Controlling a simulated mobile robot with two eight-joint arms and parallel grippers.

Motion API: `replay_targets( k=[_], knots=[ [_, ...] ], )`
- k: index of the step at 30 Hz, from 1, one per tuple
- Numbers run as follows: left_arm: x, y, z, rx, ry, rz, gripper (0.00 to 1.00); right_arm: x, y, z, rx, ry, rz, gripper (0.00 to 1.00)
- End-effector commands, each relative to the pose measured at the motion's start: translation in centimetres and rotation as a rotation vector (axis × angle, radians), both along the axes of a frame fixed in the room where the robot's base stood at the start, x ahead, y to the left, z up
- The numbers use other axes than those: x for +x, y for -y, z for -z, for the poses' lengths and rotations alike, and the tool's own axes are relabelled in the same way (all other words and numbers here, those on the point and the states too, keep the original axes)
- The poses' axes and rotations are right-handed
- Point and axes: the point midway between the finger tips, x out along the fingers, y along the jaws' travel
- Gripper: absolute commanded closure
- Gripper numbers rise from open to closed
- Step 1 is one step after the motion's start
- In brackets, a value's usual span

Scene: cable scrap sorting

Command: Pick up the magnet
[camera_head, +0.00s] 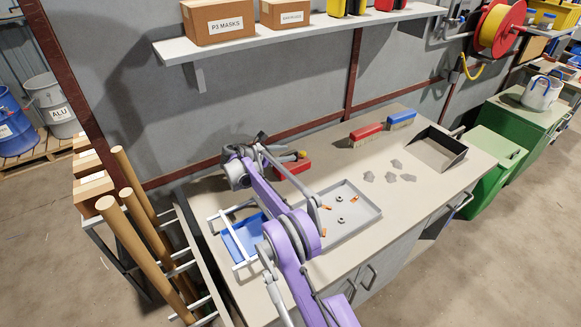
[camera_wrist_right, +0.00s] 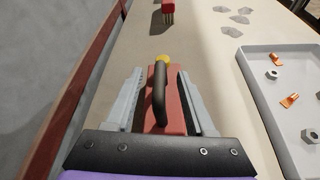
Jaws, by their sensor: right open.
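The magnet (camera_head: 294,166) is a red block with a dark arched handle and a yellow knob at its far end. It lies on the workbench near the wall, partly hidden by my right arm in the head view. In the right wrist view the magnet (camera_wrist_right: 160,112) sits between the fingers of my right gripper (camera_wrist_right: 160,90). The grey fingers are open on either side of it, and I cannot tell whether they touch it. In the head view my right gripper (camera_head: 270,150) is over the magnet. My left gripper is not in view.
A grey tray (camera_head: 368,203) with nuts and orange pieces lies in front of the magnet. A blue tray (camera_head: 240,238), red brush (camera_head: 366,133), blue brush (camera_head: 400,120), grey scraps (camera_head: 397,163) and a dark open bin (camera_head: 438,150) are on the bench. A shelf (camera_head: 330,27) hangs above.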

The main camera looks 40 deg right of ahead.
Motion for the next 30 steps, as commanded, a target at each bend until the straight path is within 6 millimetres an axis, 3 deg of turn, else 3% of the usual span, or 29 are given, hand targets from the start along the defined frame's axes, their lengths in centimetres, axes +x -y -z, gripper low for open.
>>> replay_targets(
  k=[3, 9, 18, 30],
  knots=[
    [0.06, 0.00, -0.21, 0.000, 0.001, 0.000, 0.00, -0.01, 1.05, 0.37, 0.000, 0.001, 0.000, 0.45],
    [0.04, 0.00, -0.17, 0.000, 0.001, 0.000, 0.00, -0.02, 1.07, 0.46, 0.000, 0.000, -0.001, 0.47],
    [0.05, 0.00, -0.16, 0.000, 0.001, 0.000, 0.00, -0.01, 1.03, 0.44, 0.001, 0.000, -0.001, 1.00],
    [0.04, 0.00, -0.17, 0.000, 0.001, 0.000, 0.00, -0.01, 1.02, 0.43, 0.001, 0.000, -0.001, 1.00]
  ],
)
